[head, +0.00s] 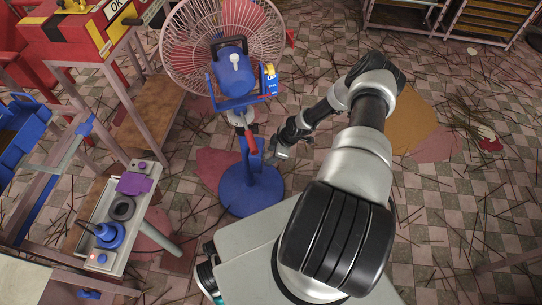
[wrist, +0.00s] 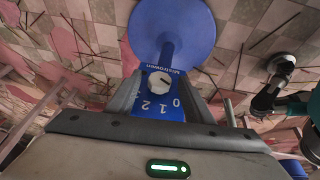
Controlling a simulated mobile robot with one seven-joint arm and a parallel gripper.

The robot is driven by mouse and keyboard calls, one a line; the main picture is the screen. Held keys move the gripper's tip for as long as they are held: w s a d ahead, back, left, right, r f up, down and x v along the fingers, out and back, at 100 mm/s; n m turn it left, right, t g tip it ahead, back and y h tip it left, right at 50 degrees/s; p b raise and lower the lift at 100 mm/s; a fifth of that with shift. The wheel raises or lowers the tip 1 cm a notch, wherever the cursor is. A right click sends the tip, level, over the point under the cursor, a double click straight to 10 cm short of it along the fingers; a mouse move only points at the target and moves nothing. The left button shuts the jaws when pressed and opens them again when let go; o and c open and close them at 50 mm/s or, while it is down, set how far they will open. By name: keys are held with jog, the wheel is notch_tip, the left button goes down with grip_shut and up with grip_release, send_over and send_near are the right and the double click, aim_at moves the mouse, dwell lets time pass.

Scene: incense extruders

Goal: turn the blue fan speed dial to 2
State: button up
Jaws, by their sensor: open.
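The fan stands on a round blue base (head: 250,188), with a blue motor housing (head: 232,80) in front of its pink cage. In the wrist view its blue control panel (wrist: 180,108) shows the printed numbers 0, 1 and 2. A round, whitish dial (wrist: 158,83) with a dark mark sits on this panel; which number the mark points to I cannot tell. My gripper (wrist: 159,92) is open, with one finger on each side of the dial. Whether the fingers touch it I cannot tell. In the head view my gripper (head: 275,153) is beside the fan's post, and the dial cannot be made out.
A grey control box (head: 115,222) with a blue knob stands at the lower left. A blue-and-yellow bracket (head: 270,80) sits beside the fan motor. A red and yellow machine (head: 78,32) is at the upper left. Thin sticks litter the checkered floor.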

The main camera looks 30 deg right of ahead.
jog(key=shift+f, duration=0.1)
jog(key=c, duration=1)
jog(key=shift+c, duration=0.2)
jog(key=shift+w+y, duration=0.1)
jog(key=shift+y, duration=0.2)
jog(key=shift+w+d+m+g+y, duration=0.15)
jog(key=shift+w+m+g+y, duration=0.1)
jog(key=shift+g+y, duration=0.6)
jog(key=shift+w+d+m+g+y, duration=0.2)
jog(key=shift+g+y, duration=0.25)
jog(key=shift+g, duration=0.8)
jog(key=shift+f+g, duration=0.1)
jog(key=shift+g, duration=0.3)
jog(key=o, duration=1)
